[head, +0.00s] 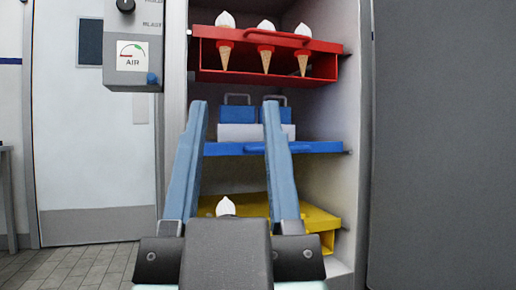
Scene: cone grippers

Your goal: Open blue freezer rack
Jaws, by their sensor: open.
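The blue freezer rack (318,147) is the middle shelf of an open white cabinet in the head view. Its blue handle bar (277,149) runs along the front edge. Blue and white boxes with metal handles (238,114) stand on it. My gripper (238,104) is open, with its two blue fingers pointing up in front of the rack. The left part of the rack is hidden behind the left finger. I cannot tell how far the fingers are from the handle.
A red rack (325,67) with several ice cream cones is above. A yellow rack (318,218) is below, with one white cone top (225,207) showing. A control box with an air gauge (132,58) hangs at upper left. A grey panel (445,150) fills the right side.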

